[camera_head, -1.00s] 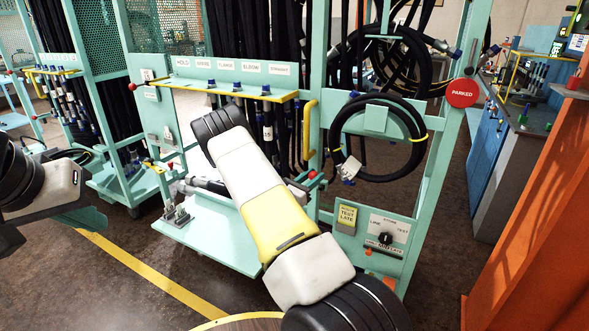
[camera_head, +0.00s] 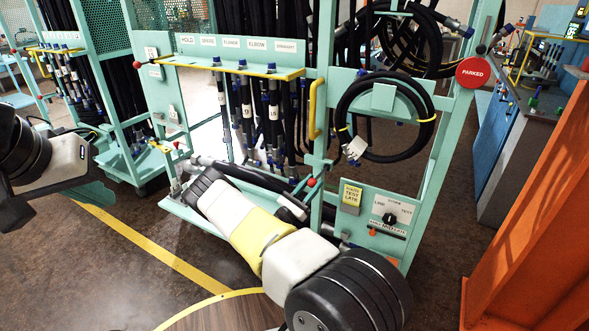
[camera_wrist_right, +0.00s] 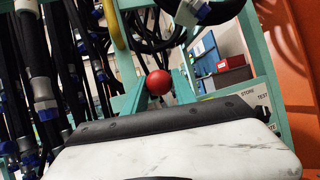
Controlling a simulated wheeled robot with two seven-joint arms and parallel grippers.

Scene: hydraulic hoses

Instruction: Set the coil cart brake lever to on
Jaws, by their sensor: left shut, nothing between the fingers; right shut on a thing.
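A red ball knob (camera_head: 311,182), which looks like the brake lever's end, is low beside the teal post of the coil cart (camera_head: 322,110). In the right wrist view the knob (camera_wrist_right: 158,83) sits between the two teal fingers of my right gripper (camera_wrist_right: 157,92), which is shut on it. My right forearm crosses the cart's lower shelf in the head view and hides much of the lever. I cannot read any on or off mark. My left gripper (camera_head: 97,191) is shut and empty at the left, away from the cart.
A round red PARKED sign (camera_head: 473,73) is on the cart's right post. A coiled black hose (camera_head: 428,120) hangs above the test panel (camera_head: 385,215). Several hoses hang under the yellow-edged rack (camera_head: 228,72). An orange frame (camera_head: 530,220) stands at the right. Floor is open at lower left.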

